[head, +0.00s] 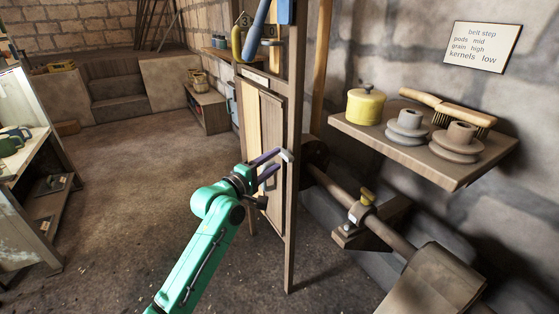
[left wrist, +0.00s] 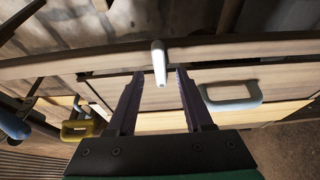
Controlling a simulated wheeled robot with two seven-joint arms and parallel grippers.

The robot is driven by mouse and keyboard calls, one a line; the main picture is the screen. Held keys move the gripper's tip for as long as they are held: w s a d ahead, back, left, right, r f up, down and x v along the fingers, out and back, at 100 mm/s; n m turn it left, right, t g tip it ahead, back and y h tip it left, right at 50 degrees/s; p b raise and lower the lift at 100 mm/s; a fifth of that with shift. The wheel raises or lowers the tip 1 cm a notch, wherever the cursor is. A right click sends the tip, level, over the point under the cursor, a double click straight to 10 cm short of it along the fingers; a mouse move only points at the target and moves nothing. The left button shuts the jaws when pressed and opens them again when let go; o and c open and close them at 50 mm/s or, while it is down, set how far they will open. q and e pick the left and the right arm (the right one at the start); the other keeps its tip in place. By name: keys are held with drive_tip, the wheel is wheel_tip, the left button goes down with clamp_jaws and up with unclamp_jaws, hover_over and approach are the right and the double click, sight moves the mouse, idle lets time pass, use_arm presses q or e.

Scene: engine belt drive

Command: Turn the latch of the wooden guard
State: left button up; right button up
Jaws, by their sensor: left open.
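The wooden guard (head: 271,120) is an upright framed panel in the middle of the head view; its planks fill much of the left wrist view (left wrist: 100,61). Its latch (head: 288,155) is a small pale grey lever on the frame post. In the left wrist view the latch (left wrist: 158,58) points down the picture, between the two fingertips. A grey pull handle (left wrist: 232,97) is right of the fingers there. My left gripper (head: 279,160) is open, its dark purple fingers at the latch, one on each side. I cannot tell whether they touch it. My right gripper is not in view.
Right of the guard, a shaft (head: 392,237) with a yellow-topped bearing runs below a wall shelf (head: 400,149) holding pulleys, a brush and a yellow pot. Blue and yellow tools (head: 256,32) hang above the guard. The floor (head: 140,185) to the left is clear.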

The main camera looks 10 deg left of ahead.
sight(285, 154)
use_arm(q)
drive_tip(key=shift+x, duration=1.45)
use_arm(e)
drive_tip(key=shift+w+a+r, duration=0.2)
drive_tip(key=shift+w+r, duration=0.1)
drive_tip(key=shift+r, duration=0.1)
use_arm(q)
clamp_jaws()
drive_tip(key=shift+f+b, duration=0.15)
drive_tip(key=shift+b, duration=0.15)
drive_tip(key=m+b, duration=0.3)
drive_tip(key=m+t+h+b, duration=0.1)
drive_tip(key=m+b, duration=0.2)
drive_tip(key=shift+f+h, duration=0.1)
drive_tip(key=shift+h, duration=0.2)
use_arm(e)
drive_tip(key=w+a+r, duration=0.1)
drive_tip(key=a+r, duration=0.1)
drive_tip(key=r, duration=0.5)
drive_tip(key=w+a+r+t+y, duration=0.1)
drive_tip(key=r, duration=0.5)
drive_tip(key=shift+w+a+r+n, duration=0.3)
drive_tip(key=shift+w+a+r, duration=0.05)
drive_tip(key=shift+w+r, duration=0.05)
use_arm(q)
unclamp_jaws()
drive_tip(key=shift+a, duration=0.1)
